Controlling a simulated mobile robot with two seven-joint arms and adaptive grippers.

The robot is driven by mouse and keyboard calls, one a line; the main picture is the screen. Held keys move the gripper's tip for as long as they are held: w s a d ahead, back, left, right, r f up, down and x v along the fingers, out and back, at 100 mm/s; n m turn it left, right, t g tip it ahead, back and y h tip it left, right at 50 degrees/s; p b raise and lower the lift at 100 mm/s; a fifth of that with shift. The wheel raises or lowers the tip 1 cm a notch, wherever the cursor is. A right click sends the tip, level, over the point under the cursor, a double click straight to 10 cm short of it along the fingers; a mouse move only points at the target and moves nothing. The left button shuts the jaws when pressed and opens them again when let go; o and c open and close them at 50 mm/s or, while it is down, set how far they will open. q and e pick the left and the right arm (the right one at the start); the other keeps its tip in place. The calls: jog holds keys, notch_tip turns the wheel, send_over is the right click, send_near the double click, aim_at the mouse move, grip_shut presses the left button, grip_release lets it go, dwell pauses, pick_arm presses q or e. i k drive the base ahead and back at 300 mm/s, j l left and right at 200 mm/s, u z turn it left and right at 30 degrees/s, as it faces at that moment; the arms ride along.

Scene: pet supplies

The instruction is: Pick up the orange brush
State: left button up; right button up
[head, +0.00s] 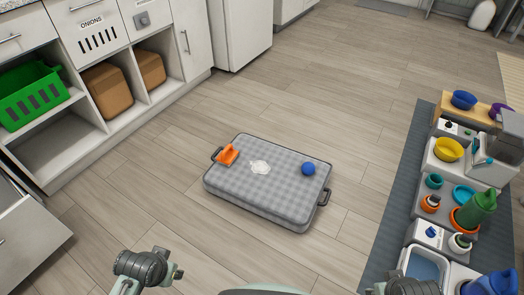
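The orange brush (228,154) lies on the far left corner of a grey checkered cushion (235,195), close to the cushion's left handle. The cushion lies flat on the floor in the middle of the head view. A part of my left arm shows at the bottom left, and a bit of my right arm shows at the bottom right edge. No fingers of either gripper can be made out. Both arms are well apart from the brush.
A blue ball (308,168) and a white flat item (260,167) are also on the cushion. Cabinets with a green basket (34,94) and brown bins (107,90) stand left. Toy kitchen pieces with bowls (448,149) stand on a dark mat (400,185) at right. The floor around the cushion is clear.

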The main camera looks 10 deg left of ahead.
aim_at(227, 156)
jog(key=i+j+z, duration=0.45)
jog(key=j, duration=0.15)
jog(key=j+z, duration=0.2)
jog(key=j, duration=0.15)
jog(key=i+j, duration=0.15)
jog(key=j, duration=0.2)
jog(key=i+j+z, duration=0.15)
jog(key=j, duration=0.55)
jog(key=i+z, duration=0.05)
